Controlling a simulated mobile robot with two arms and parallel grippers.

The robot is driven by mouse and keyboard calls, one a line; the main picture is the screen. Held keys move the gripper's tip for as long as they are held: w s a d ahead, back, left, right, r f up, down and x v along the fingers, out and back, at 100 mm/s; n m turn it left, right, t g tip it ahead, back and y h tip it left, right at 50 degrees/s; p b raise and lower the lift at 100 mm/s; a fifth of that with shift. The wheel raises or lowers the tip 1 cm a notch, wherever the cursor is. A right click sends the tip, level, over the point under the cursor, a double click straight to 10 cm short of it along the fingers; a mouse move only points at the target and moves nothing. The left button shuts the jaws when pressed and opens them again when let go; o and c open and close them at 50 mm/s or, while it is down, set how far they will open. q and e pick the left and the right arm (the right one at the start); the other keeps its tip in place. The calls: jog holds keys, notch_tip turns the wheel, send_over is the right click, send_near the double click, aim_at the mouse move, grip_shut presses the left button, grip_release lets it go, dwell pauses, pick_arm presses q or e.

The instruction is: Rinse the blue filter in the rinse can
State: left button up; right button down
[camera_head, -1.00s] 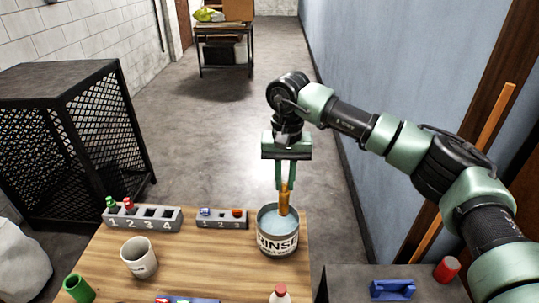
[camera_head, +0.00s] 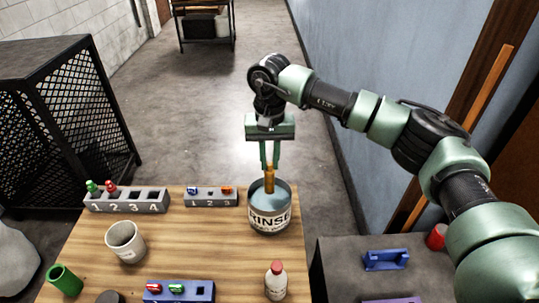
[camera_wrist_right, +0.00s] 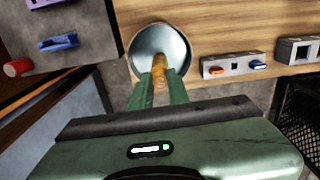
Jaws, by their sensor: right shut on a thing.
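My right gripper (camera_head: 269,167) is shut on an orange-brown stick-like thing (camera_head: 269,181), which is upright with its lower end inside the rinse can (camera_head: 270,219). It also shows in the right wrist view (camera_wrist_right: 160,66). The can is round, holds a pale blue-grey fill and carries a RINSE label. The lower end of the held thing is hidden, so I cannot tell whether a blue filter is on it. A small blue piece (camera_head: 193,191) sits at slot 1 of the grey 1-2-3 rack (camera_head: 211,201). My left gripper is not in view.
The wooden table (camera_head: 190,245) also holds a grey four-slot rack (camera_head: 126,205), a white cup (camera_head: 125,243), a green cup (camera_head: 65,281), a blue rack (camera_head: 180,292) and a red-capped bottle (camera_head: 275,282). A dark side table (camera_head: 340,262) stands right.

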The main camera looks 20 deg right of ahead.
aim_at(271, 184)
jog(key=shift+f+b, duration=0.35)
jog(key=shift+f, duration=0.4)
notch_tip(271, 184, down, 4)
jog(key=b, duration=0.3)
jog(key=shift+f, duration=0.15)
jog(key=shift+f+b, duration=1.5)
jog(key=shift+f, duration=0.15)
jog(key=shift+d, duration=0.1)
